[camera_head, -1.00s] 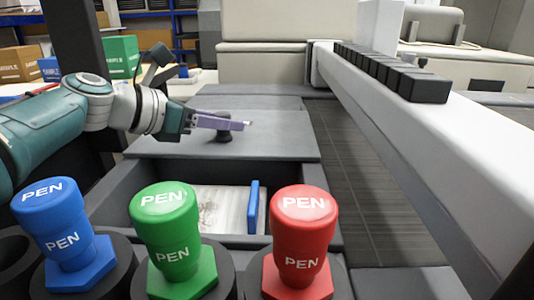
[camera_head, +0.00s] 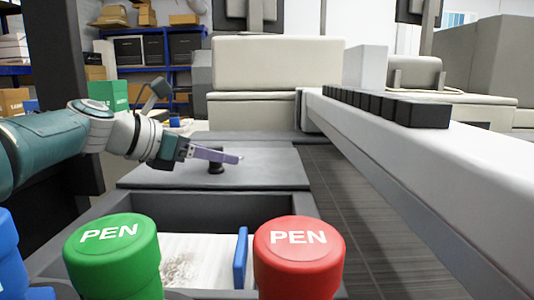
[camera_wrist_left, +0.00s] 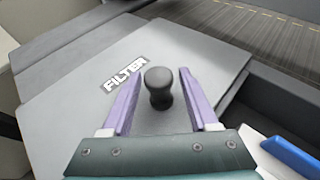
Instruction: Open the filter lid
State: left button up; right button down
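The filter lid (camera_head: 265,165) is a flat grey panel with a short black knob (camera_head: 216,167). In the left wrist view the lid (camera_wrist_left: 75,110) carries a white FILTER label (camera_wrist_left: 125,73), and the knob (camera_wrist_left: 158,88) stands upright between my finger pair. My left gripper (camera_head: 236,160) has purple fingers. It is open, with one finger on each side of the knob (camera_wrist_left: 158,88) and gaps visible on both sides. The lid lies flat and closed. My right gripper is not in view.
An open grey bin (camera_head: 205,213) in front of the lid holds a blue-edged piece (camera_head: 240,258). A green pen holder (camera_head: 112,255) and a red one (camera_head: 298,258) stand nearest. A long white rail (camera_head: 400,160) runs along the right side.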

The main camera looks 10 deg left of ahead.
pick_arm(q)
jog(key=shift+s+a+r+p, duration=0.1)
jog(key=shift+s+r+p, duration=0.1)
jog(key=shift+p, duration=0.2)
jog(key=p+v, duration=0.2)
jog(key=shift+r+p, duration=0.25)
jog(key=shift+p, duration=0.1)
jog(key=p+v, duration=0.1)
jog(key=v, duration=0.2)
jog(key=p+v, duration=0.2)
jog(key=v, duration=0.1)
jog(key=shift+s+a+f, duration=0.15)
jog(key=shift+s+f, duration=0.05)
jog(key=shift+s+a+r, duration=0.1)
jog(key=shift+s+a, duration=0.1)
jog(key=shift+s, duration=0.2)
